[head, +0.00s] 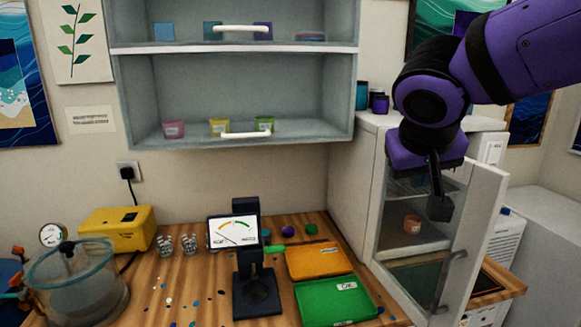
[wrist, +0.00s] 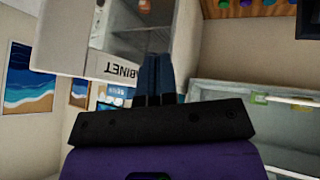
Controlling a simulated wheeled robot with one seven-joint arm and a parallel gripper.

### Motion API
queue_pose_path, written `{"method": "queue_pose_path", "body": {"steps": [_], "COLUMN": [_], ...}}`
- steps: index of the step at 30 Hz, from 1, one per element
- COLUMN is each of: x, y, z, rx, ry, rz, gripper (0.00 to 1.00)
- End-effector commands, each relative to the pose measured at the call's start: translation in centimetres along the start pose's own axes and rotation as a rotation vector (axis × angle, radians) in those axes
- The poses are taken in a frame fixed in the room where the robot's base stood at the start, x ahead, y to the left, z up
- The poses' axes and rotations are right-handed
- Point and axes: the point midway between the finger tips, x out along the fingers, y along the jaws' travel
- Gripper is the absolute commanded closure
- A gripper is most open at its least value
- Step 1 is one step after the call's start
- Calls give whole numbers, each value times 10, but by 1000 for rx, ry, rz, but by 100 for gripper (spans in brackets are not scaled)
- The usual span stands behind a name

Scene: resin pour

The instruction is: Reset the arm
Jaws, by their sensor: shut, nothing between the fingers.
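My gripper (head: 439,207) is on my purple arm at the right of the head view. It hangs in front of the white cabinet (head: 357,190), whose door (head: 478,225) stands open. In the wrist view its two dark fingers (wrist: 155,62) are together with nothing between them. Beyond them is the cabinet's white panel with the upside-down word CABINET (wrist: 122,70). In the head view a small orange-brown cup (head: 412,224) stands on a shelf inside the cabinet. I cannot tell from the head view how far the fingers are from the open door.
The wooden bench holds a green tray (head: 335,303), an orange tray (head: 318,260), a dark stand with a gauge (head: 257,293), two glasses (head: 190,244), a yellow box (head: 118,229) and a clear round chamber (head: 75,285). A grey wall shelf (head: 235,90) with small cups hangs above.

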Motion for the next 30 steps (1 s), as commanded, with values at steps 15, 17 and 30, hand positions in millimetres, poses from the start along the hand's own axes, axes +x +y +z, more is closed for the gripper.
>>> {"method": "queue_pose_path", "body": {"steps": [15, 17, 30], "x": [-28, -30, -32], "y": [106, 107, 107], "z": [125, 130, 136], "rx": [56, 56, 51], "ry": [-139, -133, -128], "rz": [-230, -248, -269], "gripper": [100, 100, 100]}}
